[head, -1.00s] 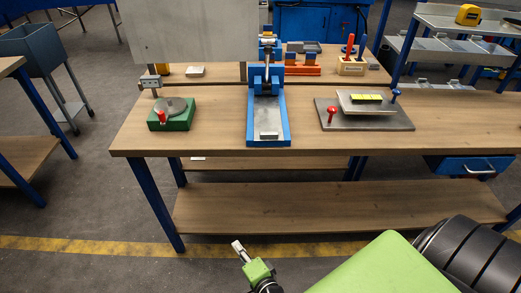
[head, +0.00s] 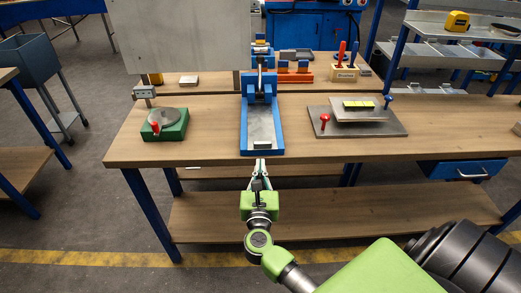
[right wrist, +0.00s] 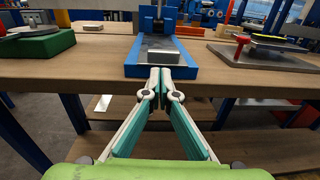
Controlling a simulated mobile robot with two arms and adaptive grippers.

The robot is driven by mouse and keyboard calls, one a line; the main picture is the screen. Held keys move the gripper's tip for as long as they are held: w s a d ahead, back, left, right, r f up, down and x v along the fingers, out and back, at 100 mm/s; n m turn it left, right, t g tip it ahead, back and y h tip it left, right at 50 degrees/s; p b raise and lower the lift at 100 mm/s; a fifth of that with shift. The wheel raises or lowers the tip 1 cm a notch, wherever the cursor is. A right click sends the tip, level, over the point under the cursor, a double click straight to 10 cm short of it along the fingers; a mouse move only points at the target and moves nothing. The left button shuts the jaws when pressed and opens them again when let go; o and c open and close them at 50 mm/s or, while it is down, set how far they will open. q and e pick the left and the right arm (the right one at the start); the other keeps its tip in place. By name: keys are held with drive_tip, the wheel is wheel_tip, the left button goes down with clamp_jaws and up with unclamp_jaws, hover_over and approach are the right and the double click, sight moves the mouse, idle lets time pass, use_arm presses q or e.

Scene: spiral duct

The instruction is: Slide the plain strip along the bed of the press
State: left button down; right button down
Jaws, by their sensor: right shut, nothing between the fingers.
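The blue press (head: 246,132) stands on the workbench with a grey bed between its blue side rails. A small plain grey metal strip (head: 262,145) lies at the near end of the bed; it also shows in the right wrist view (right wrist: 162,53). My right gripper (head: 260,162) is just in front of the bench's near edge, in line with the bed. Its fingertips (right wrist: 160,74) are together and empty, close to the press's front lip (right wrist: 135,70). I cannot tell whether they touch it. My left gripper is not in view.
A green block with a round grey disc (head: 165,123) is left of the press. A metal plate with red and blue knobs (head: 385,126) is to the right. A large grey panel (head: 180,35) stands behind. Bare wood separates these from the press.

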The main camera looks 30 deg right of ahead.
sight(261, 147)
drive_tip(key=p+x, duration=0.1)
drive_tip(key=x, duration=0.5)
drive_tip(key=shift+w+d, duration=0.1)
drive_tip(key=shift+d, duration=0.05)
drive_tip(key=shift+w+d+f+b, duration=0.15)
drive_tip(key=shift+w+d+b, duration=0.15)
drive_tip(key=shift+w, duration=0.1)
drive_tip(key=shift+w+d, duration=0.15)
drive_tip(key=shift+w, duration=0.1)
